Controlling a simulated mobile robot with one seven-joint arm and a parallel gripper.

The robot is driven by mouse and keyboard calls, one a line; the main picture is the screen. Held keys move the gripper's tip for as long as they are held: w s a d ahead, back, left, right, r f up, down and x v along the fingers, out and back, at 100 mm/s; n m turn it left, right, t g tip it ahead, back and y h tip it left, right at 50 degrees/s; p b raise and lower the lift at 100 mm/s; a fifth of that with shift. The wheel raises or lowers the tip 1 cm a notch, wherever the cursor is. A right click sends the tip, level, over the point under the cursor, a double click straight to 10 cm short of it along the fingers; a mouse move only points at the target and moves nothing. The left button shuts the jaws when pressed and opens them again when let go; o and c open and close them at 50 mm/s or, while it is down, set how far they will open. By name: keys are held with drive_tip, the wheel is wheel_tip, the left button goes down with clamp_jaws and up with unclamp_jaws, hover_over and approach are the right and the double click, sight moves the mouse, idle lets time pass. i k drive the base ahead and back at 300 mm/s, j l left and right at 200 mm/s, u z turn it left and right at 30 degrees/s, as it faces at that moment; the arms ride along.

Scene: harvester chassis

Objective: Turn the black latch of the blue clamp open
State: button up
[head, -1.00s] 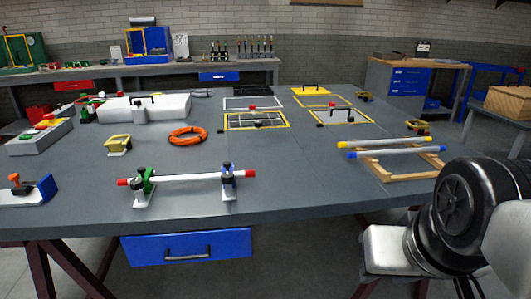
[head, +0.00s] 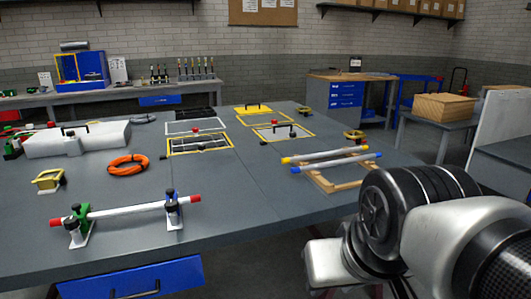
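The blue clamp (head: 174,213) stands near the front edge of the grey table, at the right end of a white rod (head: 125,210) with red tips. Its black latch (head: 171,194) shows as a small dark knob on top; its exact angle is too small to tell. A green clamp (head: 77,228) with its own dark top holds the rod's left end. My arm fills the lower right of the view, right of the clamps and well apart from them. My gripper is not visible.
An orange hose coil (head: 128,165) and a yellow fixture (head: 48,180) lie behind the clamps. A blue drawer (head: 130,281) hangs under the table's front edge. Tabletop between clamps and frame is clear.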

sight(171, 206)
drive_tip(key=j, duration=1.7)
drive_tip(key=i, duration=0.05)
